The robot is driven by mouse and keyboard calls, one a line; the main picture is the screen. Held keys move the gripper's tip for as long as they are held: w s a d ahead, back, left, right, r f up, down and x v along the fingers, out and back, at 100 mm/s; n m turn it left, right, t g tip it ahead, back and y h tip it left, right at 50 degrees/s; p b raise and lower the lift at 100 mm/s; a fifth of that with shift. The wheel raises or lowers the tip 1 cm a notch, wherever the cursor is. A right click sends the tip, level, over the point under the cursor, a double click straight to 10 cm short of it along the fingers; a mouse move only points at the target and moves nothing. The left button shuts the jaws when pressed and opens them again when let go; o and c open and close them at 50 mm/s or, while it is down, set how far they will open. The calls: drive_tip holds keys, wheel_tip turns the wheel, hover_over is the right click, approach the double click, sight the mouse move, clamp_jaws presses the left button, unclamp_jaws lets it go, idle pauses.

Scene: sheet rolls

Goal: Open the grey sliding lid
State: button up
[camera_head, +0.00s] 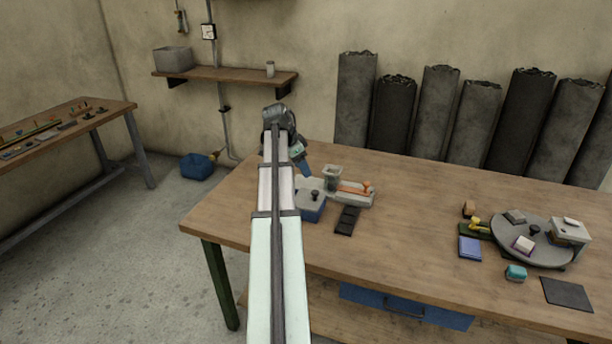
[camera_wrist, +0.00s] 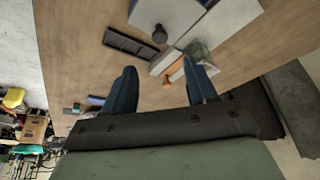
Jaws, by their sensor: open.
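A blue box (camera_head: 311,212) with a grey lid (camera_head: 303,186) stands on the wooden table, just right of my arm. A dark round knob (camera_head: 315,194) rises from the lid. In the wrist view the grey lid (camera_wrist: 180,14) and its knob (camera_wrist: 159,34) show at the top, with a strip of the blue box (camera_wrist: 133,5) at the lid's edge. My gripper (camera_head: 304,168) is behind the box, above the table, partly hidden by my arm. In the wrist view my gripper (camera_wrist: 160,76) has its two blue fingers apart, with nothing held, and the knob lies beyond them.
A glass jar (camera_head: 332,178) and a pale block with an orange handle (camera_head: 356,190) stand right of the box. A dark segmented tray (camera_head: 347,220) lies before them. A grey turntable (camera_head: 530,246) with small items is far right. The table's middle is clear.

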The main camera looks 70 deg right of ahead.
drive_tip(key=shift+v, duration=1.1)
drive_tip(key=w+a+f+n+t, duration=0.1)
drive_tip(key=w+a+f+n, duration=0.5)
drive_tip(key=w+a+f, duration=0.45)
drive_tip(key=w+a+f+n+t, duration=0.1)
drive_tip(key=w+a+f+n, duration=0.5)
drive_tip(key=w+a, duration=0.7)
drive_tip(key=w+a+f+n+y, duration=0.1)
drive_tip(key=w+a+f+n, duration=0.3)
drive_tip(key=a, duration=0.7)
drive_tip(key=a+f+n+t, duration=0.1)
drive_tip(key=a+f+n, duration=0.2)
drive_tip(key=a+f, duration=0.5)
drive_tip(key=w+a+f+n+y, duration=0.1)
drive_tip(key=w+a+f+n, duration=0.15)
drive_tip(key=a, duration=1.05)
drive_tip(key=s+a+f+n+y, duration=0.1)
drive_tip(key=s+a+f+n, duration=0.2)
drive_tip(key=a, duration=0.4)
drive_tip(key=s+a+f+n, duration=0.2)
drive_tip(key=a+f+n, duration=0.1)
drive_tip(key=a, duration=0.4)
drive_tip(key=s+f+g, duration=0.3)
drive_tip(key=s+f, duration=0.7)
drive_tip(key=s, duration=0.4)
drive_tip(key=s+f+g, duration=0.3)
drive_tip(key=s+f, duration=0.7)
drive_tip(key=s, duration=0.5)
drive_tip(key=shift+s+d+g, duration=0.25)
drive_tip(key=shift+s+g, duration=0.05)
